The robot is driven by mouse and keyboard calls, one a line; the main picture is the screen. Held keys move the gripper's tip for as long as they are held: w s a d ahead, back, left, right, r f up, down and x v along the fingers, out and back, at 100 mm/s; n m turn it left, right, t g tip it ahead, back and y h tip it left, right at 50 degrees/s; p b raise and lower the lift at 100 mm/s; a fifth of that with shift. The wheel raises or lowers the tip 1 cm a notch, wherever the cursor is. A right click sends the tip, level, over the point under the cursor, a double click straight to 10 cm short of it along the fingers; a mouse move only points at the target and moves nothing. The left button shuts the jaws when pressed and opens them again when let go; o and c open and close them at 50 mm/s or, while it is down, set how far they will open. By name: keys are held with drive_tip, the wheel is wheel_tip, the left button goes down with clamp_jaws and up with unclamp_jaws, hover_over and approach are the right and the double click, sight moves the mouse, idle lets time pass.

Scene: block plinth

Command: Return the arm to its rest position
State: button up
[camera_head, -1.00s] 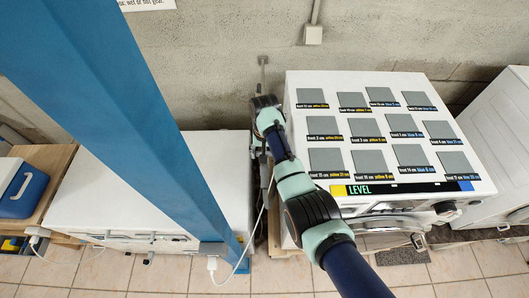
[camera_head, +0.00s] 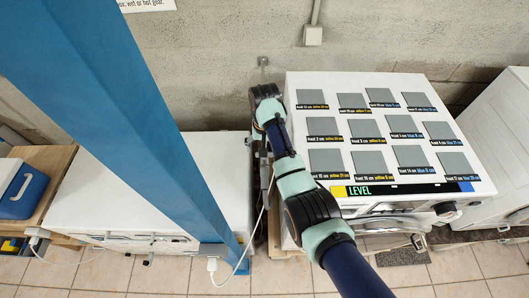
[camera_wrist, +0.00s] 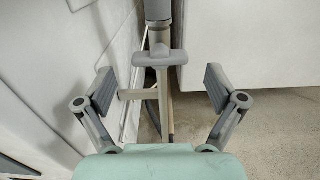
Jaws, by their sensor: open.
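My gripper (camera_wrist: 160,90) shows in the wrist view with its two grey fingers spread wide apart and nothing between them. It points down into the gap between two white appliances. In the head view my arm (camera_head: 294,185) reaches from the bottom edge up along the left side of the white machine (camera_head: 330,90).
The machine's top carries several grey squares with labels and a LEVEL strip (camera_head: 400,188). A white appliance (camera_head: 110,200) stands left of the arm. A pipe with a grey bracket (camera_wrist: 160,57) rises between the fingers. A blue cooler (camera_head: 22,190) sits far left.

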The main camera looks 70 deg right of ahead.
wheel_tip(320, 180, up, 4)
drive_tip(key=shift+f, duration=0.15)
idle(0.6)
